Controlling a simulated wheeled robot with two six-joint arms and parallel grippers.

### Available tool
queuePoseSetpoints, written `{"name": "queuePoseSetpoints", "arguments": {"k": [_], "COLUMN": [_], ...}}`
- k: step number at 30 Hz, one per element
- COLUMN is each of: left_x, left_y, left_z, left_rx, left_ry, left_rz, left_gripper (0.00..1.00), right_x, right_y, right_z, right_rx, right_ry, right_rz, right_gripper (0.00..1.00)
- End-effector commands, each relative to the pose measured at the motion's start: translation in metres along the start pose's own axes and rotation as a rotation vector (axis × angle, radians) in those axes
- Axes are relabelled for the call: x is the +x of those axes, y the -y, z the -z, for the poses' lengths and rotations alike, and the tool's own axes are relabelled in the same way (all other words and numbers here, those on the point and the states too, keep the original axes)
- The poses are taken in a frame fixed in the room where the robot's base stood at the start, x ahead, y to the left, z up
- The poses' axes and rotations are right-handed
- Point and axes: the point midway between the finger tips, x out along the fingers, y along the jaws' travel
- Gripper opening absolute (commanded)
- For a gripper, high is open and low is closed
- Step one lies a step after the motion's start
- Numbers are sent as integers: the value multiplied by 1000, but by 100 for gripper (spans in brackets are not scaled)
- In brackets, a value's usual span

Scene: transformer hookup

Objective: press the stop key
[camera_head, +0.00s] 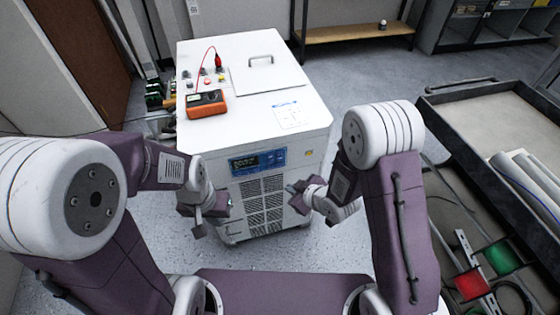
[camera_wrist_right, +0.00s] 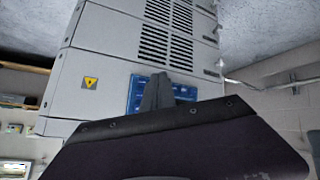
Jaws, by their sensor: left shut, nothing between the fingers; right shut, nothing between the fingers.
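The white cabinet (camera_head: 290,140) stands in front of me. A blue control panel (camera_head: 258,160) with a dark display is on its upper front face. The stop key cannot be made out singly on the panel. My left gripper (camera_head: 226,205) is shut and empty, in front of the cabinet, low and left of the panel. My right gripper (camera_head: 291,188) is shut and empty, low and right of the panel. In the right wrist view the shut fingers (camera_wrist_right: 157,92) overlap the blue panel (camera_wrist_right: 135,95) and hide part of it; whether they touch cannot be told.
An orange meter (camera_head: 206,104) with a red lead lies on the cabinet top by several terminals. A handle (camera_head: 261,60) is on the top too. At right is a tray cart (camera_head: 470,125) with red and green pieces. Grey floor is clear around the cabinet's front.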

Motion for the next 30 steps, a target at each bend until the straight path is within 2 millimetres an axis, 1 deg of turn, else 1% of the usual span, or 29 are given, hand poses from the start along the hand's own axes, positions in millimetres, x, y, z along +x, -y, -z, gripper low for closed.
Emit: {"name": "queuePoseSetpoints", "arguments": {"k": [6,16,21,30], "left_x": [-8,-14,-15,-15], "left_y": [0,0,0,0], "left_z": [1,2,2,2], "left_rx": [0,0,0,0], "left_ry": [0,0,0,0], "left_rz": [0,0,0,0], "left_gripper": [0,0,0,0], "right_x": [18,50,57,58], "right_y": [-15,-37,-42,-43], "right_z": [16,37,42,42], "right_rx": [-1,1,0,0], "right_ry": [-1,-1,0,1], "right_rz": [-1,0,0,0], "right_gripper": [0,0,0,0]}}
